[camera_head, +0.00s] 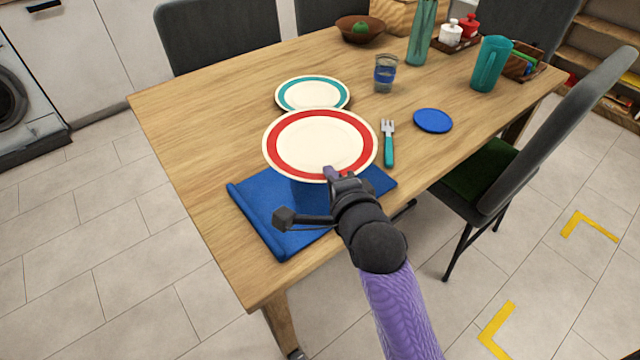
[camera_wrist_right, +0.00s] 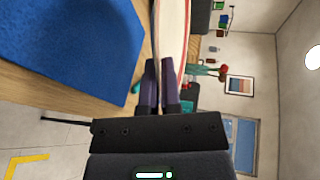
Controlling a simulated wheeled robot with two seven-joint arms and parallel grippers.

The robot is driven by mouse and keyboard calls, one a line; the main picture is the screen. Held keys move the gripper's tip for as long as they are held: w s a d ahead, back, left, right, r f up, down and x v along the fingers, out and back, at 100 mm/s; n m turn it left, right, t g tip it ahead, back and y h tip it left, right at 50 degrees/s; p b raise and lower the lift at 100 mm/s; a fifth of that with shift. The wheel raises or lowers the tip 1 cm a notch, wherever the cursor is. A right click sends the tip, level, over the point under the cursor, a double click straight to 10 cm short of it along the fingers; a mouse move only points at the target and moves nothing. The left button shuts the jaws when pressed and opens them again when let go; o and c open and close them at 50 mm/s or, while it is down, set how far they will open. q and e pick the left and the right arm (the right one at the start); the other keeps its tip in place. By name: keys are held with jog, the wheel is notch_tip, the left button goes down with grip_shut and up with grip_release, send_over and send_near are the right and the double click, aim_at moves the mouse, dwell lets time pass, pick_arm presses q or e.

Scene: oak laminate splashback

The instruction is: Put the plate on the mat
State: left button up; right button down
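A cream plate with a red rim band (camera_head: 320,146) is held by its near edge in my right gripper (camera_head: 332,175). The plate is raised above the table, over the far part of the blue mat (camera_head: 268,212), with a dark shadow on the mat below it. The mat lies at the table's near left, its left edge rolled up. In the right wrist view the fingers (camera_wrist_right: 160,65) pinch the plate's rim (camera_wrist_right: 172,35), seen almost edge-on, and the mat (camera_wrist_right: 70,45) shows apart from it. My left gripper is not in view.
A teal-rimmed plate (camera_head: 312,94) lies just beyond the held plate. The table's left side is bare. A chair (camera_head: 540,140) stands at the right edge.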

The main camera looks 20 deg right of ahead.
aim_at(325, 213)
jog(key=shift+w+a, duration=0.2)
jog(key=shift+a, duration=0.1)
jog(key=shift+h, duration=0.3)
notch_tip(325, 213, down, 10)
jog(key=b, duration=0.6)
jog(key=shift+a, duration=0.1)
jog(key=shift+r, duration=0.1)
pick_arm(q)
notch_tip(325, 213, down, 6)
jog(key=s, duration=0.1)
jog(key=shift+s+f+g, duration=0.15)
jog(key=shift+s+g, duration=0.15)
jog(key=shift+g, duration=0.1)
pick_arm(e)
jog(key=shift+m, duration=0.3)
jog(key=c, duration=1.1)
grip_release()
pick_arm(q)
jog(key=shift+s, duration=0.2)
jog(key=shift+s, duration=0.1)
